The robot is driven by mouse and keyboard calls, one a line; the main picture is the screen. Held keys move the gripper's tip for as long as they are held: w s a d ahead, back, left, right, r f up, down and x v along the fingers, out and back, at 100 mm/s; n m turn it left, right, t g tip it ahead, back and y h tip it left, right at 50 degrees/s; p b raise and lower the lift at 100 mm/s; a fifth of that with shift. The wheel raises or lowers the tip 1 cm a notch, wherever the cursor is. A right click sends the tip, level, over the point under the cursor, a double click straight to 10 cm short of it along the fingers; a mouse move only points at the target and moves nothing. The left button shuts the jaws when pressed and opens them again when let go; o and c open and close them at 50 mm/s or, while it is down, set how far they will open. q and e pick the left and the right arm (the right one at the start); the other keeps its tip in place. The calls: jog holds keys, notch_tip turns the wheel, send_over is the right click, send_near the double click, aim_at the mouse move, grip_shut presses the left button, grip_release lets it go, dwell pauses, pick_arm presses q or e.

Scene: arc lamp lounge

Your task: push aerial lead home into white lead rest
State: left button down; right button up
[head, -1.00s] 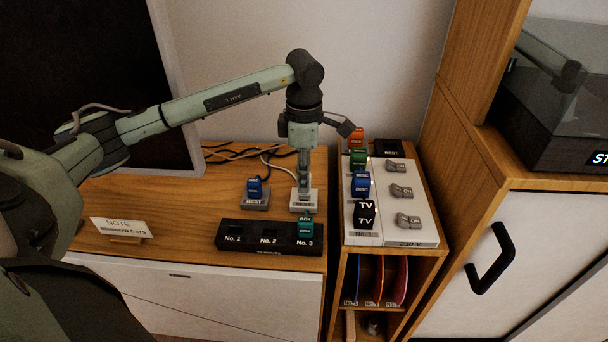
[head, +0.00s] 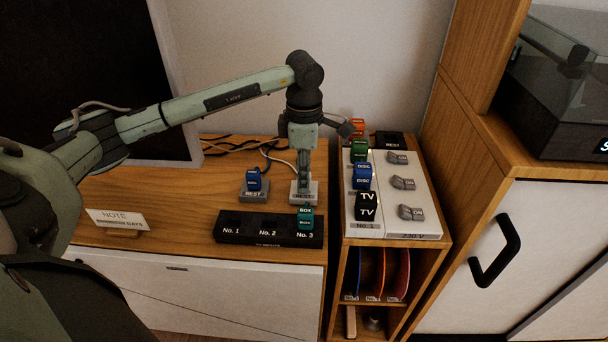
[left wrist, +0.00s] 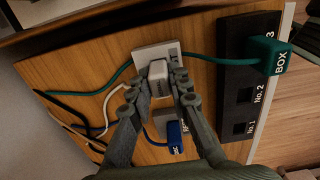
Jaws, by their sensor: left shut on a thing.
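My left gripper (head: 304,184) points down over the white lead rest (head: 304,198) on the wooden cabinet top. In the left wrist view, the gripper (left wrist: 158,86) is shut on the white plug of the aerial lead (left wrist: 158,70). The plug is upright at the white rest (left wrist: 146,52), which shows around and behind it. The fingers hide the plug's lower end, so I cannot tell how deep it sits. A pale cable runs from the plug toward the wall. My right gripper is not in view.
A grey rest with a blue plug (head: 254,180) stands close on the left. In front is a black socket block (head: 262,238) with a teal BOX plug (head: 305,218) in No. 3. A white switched power strip (head: 404,222) stands right. A note card (head: 116,220) is at left.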

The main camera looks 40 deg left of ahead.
pick_arm(q)
jog(key=c, duration=1.3)
grip_release()
jog(key=shift+c, duration=0.2)
notch_tip(320, 180, up, 12)
